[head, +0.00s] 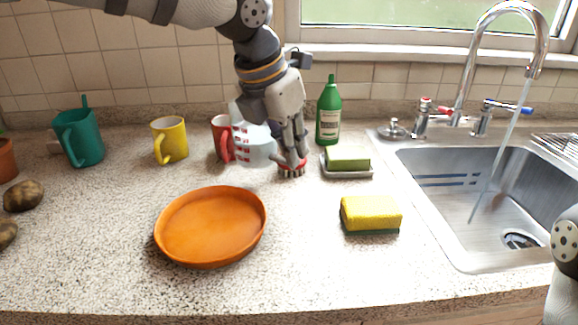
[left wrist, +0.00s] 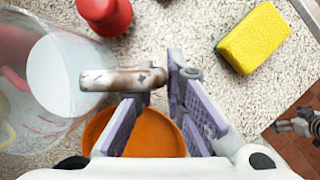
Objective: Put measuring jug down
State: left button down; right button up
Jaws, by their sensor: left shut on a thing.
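The measuring jug (head: 256,146) is clear with red markings and stands upright by the red mug, partly hidden by my left gripper. In the left wrist view the jug (left wrist: 40,120) fills the left side, with its handle between my fingers. My left gripper (head: 292,160) is shut on that handle; its fingers also show in the left wrist view (left wrist: 160,95). I cannot tell whether the jug's base touches the counter. What looks like my right gripper (left wrist: 298,124) is small at the right edge of the left wrist view, its jaws unclear.
The soap dish (head: 347,173), green bottle (head: 328,112) and yellow sponge (head: 371,213) lie to the right. The red mug (head: 222,138) is left, the orange dish (head: 210,228) in front. Counter is clear between dish and sponge.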

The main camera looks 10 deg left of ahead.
pick_arm(q)
jog(key=f, duration=0.1)
jog(key=w+f, duration=0.1)
jog(key=f, duration=0.2)
jog(key=shift+w+a+f, duration=0.2)
jog(key=shift+w+a, duration=0.05)
jog(key=shift+w, duration=0.1)
jog(key=shift+f, duration=0.2)
jog(key=shift+f, duration=0.15)
jog(key=c, duration=1.7)
grip_release()
jog(key=shift+s, duration=0.1)
jog(key=shift+o, duration=0.2)
jog(key=v, duration=1.2)
